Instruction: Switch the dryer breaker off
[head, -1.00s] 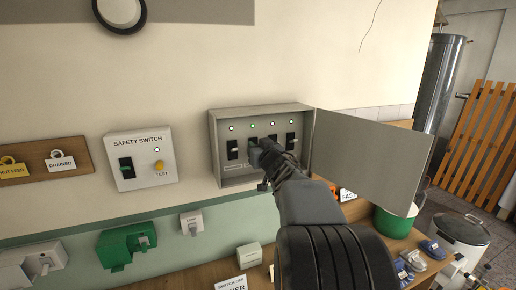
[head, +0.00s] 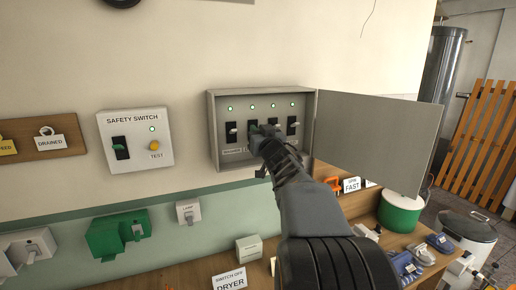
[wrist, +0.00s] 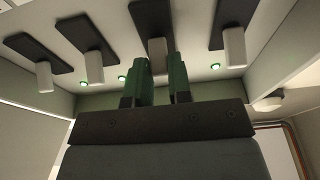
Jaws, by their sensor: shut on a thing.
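The open grey breaker box (head: 213,135) hangs on the wall with several black breakers in a row, each with a pale lever and a lit green lamp above it. My gripper (head: 256,131) reaches into it at the second breaker from the left (head: 252,126). In the wrist view my gripper (wrist: 162,80) has its green fingers around the white lever (wrist: 158,53) of that breaker, shut on it. The fingers hide part of the lever and its lamp there. The labels below the breakers are mostly covered, so I cannot read which is the dryer's.
The box door (head: 375,140) stands open on the right, close to my arm. A safety switch (head: 135,140) is on the wall at left. A "SWITCH OFF DRYER" card (head: 229,281) stands on the bench below, with a green pot (head: 400,215) at right.

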